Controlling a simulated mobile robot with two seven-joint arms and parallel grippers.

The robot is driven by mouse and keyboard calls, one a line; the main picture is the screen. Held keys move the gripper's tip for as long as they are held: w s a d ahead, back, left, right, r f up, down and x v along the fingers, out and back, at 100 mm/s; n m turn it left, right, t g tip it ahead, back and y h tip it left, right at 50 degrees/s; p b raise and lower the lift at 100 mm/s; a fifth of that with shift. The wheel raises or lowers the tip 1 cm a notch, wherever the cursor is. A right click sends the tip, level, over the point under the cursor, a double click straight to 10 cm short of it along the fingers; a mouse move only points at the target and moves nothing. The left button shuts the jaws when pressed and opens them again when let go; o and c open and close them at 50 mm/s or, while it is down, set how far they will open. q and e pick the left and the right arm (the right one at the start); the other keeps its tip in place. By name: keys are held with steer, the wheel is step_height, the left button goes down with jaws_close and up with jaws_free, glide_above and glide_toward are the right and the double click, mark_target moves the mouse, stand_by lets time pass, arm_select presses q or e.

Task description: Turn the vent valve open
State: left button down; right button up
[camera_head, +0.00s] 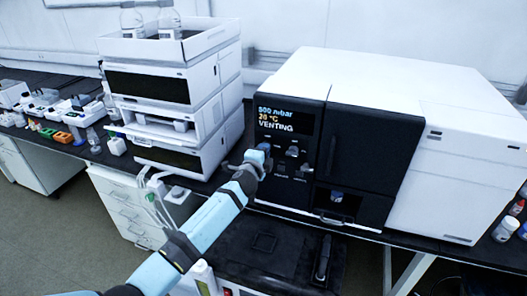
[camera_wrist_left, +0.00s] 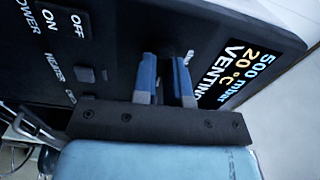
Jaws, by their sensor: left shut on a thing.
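The black control panel (camera_head: 284,150) is on the front of the white and black instrument (camera_head: 431,123). Its display (camera_head: 275,119) reads 500 mbar, 20 °C, VENTING. My left gripper (camera_head: 264,150) is at the panel's left side, just below the display. In the left wrist view, the two blue fingers of my left gripper (camera_wrist_left: 165,78) are shut on a dark knob, which I take to be the vent valve (camera_wrist_left: 167,68). The knob is mostly hidden between the fingers, so its angle cannot be read. My right gripper is in neither view.
In the left wrist view, a power switch (camera_wrist_left: 47,15) marked ON and OFF and a heater button (camera_wrist_left: 85,75) are near the fingers. A stack of white modules (camera_head: 172,95) with bottles on top stands to the left. A black unit (camera_head: 265,258) lies below the panel.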

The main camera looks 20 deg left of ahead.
arm_select(q)
steer(key=shift+m, duration=0.4)
steer(key=c, duration=1.2)
jaws_free()
steer(key=shift+o, duration=0.2)
steer(key=s, duration=1.4)
steer(key=shift+a+b, duration=0.3)
steer(key=shift+b, duration=0.15)
steer(key=shift+w, duration=0.1)
